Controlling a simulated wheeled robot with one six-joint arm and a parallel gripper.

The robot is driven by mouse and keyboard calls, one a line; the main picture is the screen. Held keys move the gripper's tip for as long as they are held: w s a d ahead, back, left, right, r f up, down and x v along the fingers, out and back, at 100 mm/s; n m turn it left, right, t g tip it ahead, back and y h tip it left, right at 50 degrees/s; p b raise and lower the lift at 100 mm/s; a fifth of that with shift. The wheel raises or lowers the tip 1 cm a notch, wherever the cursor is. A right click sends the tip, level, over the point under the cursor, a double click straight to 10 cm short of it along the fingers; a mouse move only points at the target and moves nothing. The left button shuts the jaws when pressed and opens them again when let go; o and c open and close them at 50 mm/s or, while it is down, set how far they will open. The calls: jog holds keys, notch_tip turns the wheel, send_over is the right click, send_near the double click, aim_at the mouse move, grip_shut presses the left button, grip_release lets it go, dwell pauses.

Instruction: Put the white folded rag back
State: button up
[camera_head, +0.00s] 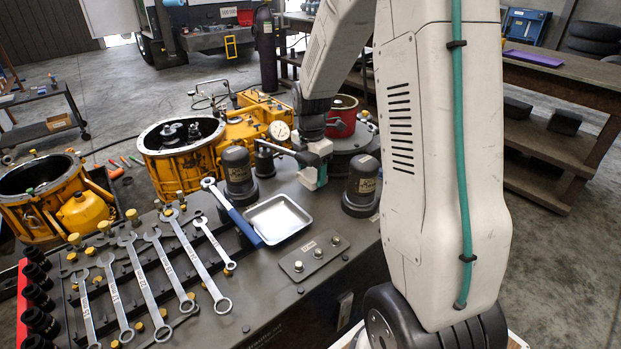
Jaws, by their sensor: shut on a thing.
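My gripper (313,178) is at the end of my arm, just above the dark bench top, between two dark domed cylinders and behind the metal tray. It is small in the picture and partly hidden by its own wrist. Its jaws are shut on a small pale piece (308,178), which looks like the white folded rag, though little of it shows. I see no other white rag on the bench.
An empty metal tray (278,219) lies in front of my gripper. Dark domed cylinders stand left (239,176) and right (361,186). A blue-handled wrench (232,212) and several spanners (145,280) lie left. Yellow transmission housings (180,150) stand behind. A small plate with knobs (314,255) sits in front.

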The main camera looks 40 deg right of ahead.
aim_at(311, 175)
jog(key=shift+f, duration=1.25)
jog(key=shift+c, duration=0.5)
jog(key=o, duration=1)
jog(key=shift+r, duration=0.1)
notch_tip(311, 175, up, 12)
jog(key=shift+f, duration=0.1)
